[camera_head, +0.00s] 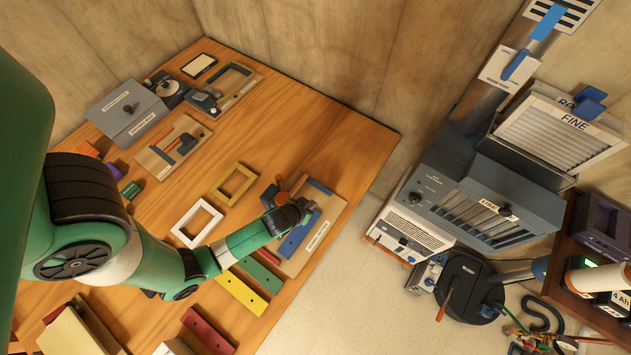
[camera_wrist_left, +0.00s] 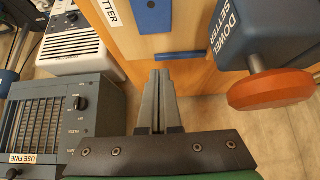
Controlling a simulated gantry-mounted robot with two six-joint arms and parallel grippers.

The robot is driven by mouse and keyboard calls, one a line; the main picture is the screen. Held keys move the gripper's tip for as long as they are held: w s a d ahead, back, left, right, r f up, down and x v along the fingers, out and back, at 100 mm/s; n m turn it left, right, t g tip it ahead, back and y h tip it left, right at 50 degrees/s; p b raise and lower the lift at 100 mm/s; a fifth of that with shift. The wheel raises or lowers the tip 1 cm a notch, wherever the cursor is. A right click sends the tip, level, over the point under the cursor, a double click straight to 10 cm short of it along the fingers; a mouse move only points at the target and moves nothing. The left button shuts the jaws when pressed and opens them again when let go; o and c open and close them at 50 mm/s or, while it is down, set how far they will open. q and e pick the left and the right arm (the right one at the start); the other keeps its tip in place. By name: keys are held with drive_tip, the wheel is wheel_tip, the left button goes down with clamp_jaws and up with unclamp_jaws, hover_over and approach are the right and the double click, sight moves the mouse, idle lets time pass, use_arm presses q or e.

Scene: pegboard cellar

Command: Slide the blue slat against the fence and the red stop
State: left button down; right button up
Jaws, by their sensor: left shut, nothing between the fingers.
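The blue slat (camera_head: 297,236) lies on a light wooden fixture board (camera_head: 329,218) near the table's right edge. Its end with a dark hole shows at the top of the left wrist view (camera_wrist_left: 152,14). A thinner blue strip (camera_head: 320,187) lies at the board's far end and also shows in the left wrist view (camera_wrist_left: 181,55), apart from the slat. My left gripper (camera_head: 306,207) is shut and empty above the board, between slat and strip in the head view. I cannot make out the red stop or tell which part is the fence. My right gripper is out of view.
A blue-grey dowel setter (camera_wrist_left: 235,32) with an orange knob (camera_wrist_left: 270,89) stands beside the gripper. Yellow (camera_head: 242,292), green (camera_head: 260,274) and red (camera_head: 208,332) slats lie nearer. White (camera_head: 197,222) and yellow (camera_head: 233,184) frames lie left. Machines (camera_head: 412,227) stand beyond the table's right edge.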

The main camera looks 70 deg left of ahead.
sight(300, 232)
use_arm(q)
drive_tip(key=b+x, duration=0.4)
drive_tip(key=x, duration=0.5)
drive_tip(key=shift+w+f+b, duration=0.1)
drive_tip(key=shift+f+b, duration=0.2)
drive_tip(key=shift+f, duration=0.05)
drive_tip(key=shift+s+d+p, duration=0.25)
drive_tip(key=shift+s+d, duration=0.25)
drive_tip(key=shift+s, duration=0.2)
drive_tip(key=shift+s+d+p, duration=0.25)
drive_tip(key=shift+s+d, duration=0.3)
drive_tip(key=shift+s, duration=0.15)
drive_tip(key=shift+s, duration=0.1)
drive_tip(key=shift+s+d+r, duration=0.1)
drive_tip(key=shift+s+d, duration=0.1)
drive_tip(key=shift+d, duration=0.05)
drive_tip(key=shift+s+d, duration=0.7)
drive_tip(key=shift+s, duration=0.2)
drive_tip(key=shift+a, duration=0.1)
drive_tip(key=shift+w+f, duration=0.1)
drive_tip(key=shift+f, duration=0.1)
